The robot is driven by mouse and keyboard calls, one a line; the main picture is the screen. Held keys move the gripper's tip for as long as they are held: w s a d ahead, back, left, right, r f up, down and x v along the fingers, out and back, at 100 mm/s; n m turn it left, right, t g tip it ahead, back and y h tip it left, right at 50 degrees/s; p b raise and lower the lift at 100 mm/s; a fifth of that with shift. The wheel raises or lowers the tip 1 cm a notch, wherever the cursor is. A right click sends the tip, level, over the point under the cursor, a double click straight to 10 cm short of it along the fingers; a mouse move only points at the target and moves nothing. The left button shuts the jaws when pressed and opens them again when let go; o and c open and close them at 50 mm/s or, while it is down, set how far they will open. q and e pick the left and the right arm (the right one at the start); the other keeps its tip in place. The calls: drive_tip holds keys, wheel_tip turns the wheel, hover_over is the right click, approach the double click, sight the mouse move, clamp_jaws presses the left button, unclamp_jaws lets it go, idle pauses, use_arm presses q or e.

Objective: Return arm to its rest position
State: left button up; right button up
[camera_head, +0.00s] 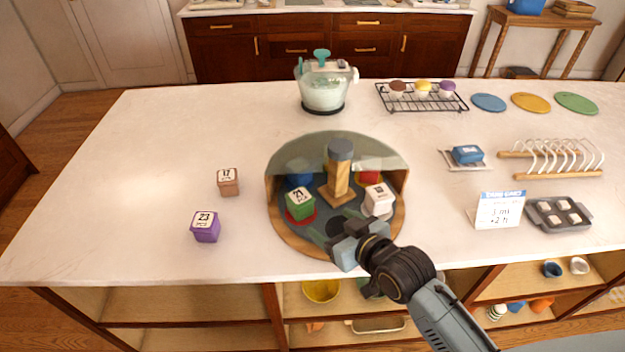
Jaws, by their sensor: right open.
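My right arm comes in from the lower right. My right gripper (335,238) is open above the front of the round turntable (287,237), and nothing shows in its jaws. The turntable has a wooden post and a curved clear cover at its back. A green block marked 21 (299,204) sits on a red spot at its left. A white block (379,199) sits at its right, close to the gripper. A blue item and a red item stand further back, partly behind the cover. My left gripper is not in view.
A brown block marked 17 (228,182) and a purple block marked 23 (206,227) stand on the counter (120,190) at left. A mixer bowl (323,88) and a cooling rack (421,97) are behind. A sign card (497,210) and a dark tray (560,215) stand at right.

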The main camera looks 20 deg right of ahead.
drive_tip(key=s+d+f+g+h, duration=0.1)
drive_tip(key=s+f+g, duration=0.15)
drive_tip(key=s, duration=0.45)
drive_tip(key=s+d+f+g+h, duration=0.1)
drive_tip(key=s+g, duration=0.3)
drive_tip(key=s, duration=0.3)
drive_tip(key=s+d+f+g+h, duration=0.1)
drive_tip(key=s+f+g, duration=0.15)
drive_tip(key=s, duration=0.45)
wheel_tip(320, 180, down, 30)
drive_tip(key=s+r+g+b, duration=0.1)
drive_tip(key=s+g+b, duration=0.1)
drive_tip(key=b, duration=0.4)
drive_tip(key=s+d+f+g+b, duration=0.1)
drive_tip(key=s+f+b, duration=0.3)
drive_tip(key=s+f, duration=1.1)
wheel_tip(320, 180, down, 4)
drive_tip(key=shift+s+d+f, duration=0.1)
drive_tip(key=shift+s+d, duration=0.1)
drive_tip(key=shift+d, duration=0.5)
